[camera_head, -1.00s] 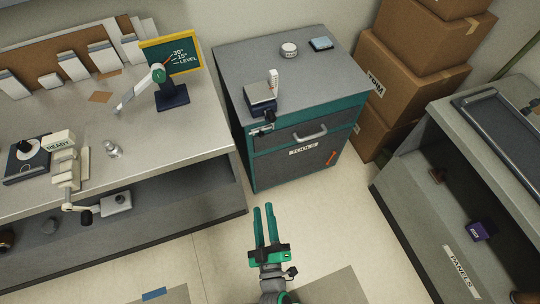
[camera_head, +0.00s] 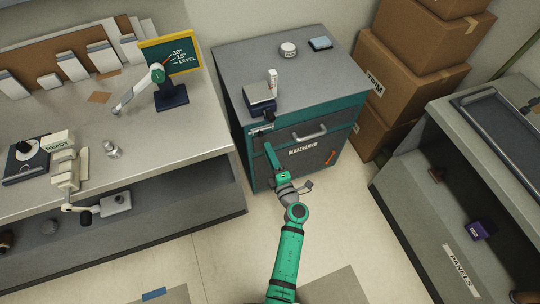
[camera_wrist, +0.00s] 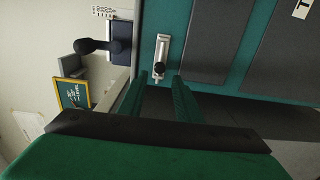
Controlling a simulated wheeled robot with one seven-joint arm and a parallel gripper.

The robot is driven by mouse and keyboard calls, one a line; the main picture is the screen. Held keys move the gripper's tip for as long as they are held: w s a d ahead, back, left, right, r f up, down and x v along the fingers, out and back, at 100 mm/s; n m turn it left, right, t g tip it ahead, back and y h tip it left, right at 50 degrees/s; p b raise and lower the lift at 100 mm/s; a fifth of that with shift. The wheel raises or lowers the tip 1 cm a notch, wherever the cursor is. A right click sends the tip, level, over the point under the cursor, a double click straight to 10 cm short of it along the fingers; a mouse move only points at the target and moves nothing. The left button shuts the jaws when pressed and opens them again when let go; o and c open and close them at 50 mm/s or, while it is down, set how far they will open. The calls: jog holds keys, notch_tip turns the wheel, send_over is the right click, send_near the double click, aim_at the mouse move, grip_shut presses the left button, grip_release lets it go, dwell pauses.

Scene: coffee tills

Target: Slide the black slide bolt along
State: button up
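The slide bolt is a silver plate with a black knob (camera_wrist: 159,67) on the upper left of the teal and grey cabinet's front. In the head view its plate (camera_head: 261,130) shows small, left of the drawer handle. My gripper (camera_wrist: 160,78) is open, its two green fingers apart. In the wrist view the knob lies between the fingertips in the picture, beyond them or level with them; I cannot tell the depth or any contact. In the head view my gripper (camera_head: 269,150) points at the cabinet front just below the bolt.
The drawer handle (camera_head: 309,133) sticks out right of the bolt. A small device (camera_head: 260,95) with a black knob stands on the cabinet top above the bolt. A workbench (camera_head: 215,135) stands close on the left, boxes (camera_head: 412,60) on the right. Floor before the cabinet is clear.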

aim_at(262, 136)
jog(key=x, duration=0.7)
jog(key=shift+c, duration=0.3)
jog(key=shift+f, duration=0.1)
grip_shut()
jog(key=shift+w+d, duration=0.15)
jog(key=shift+d, duration=0.55)
jog(key=shift+w+d, duration=0.15)
jog(key=shift+d, duration=0.6)
jog(key=shift+o, duration=1.4)
grip_release()
jog(key=v, duration=1)
jog(key=shift+s, duration=0.3)
jog(key=shift+s+d, duration=0.1)
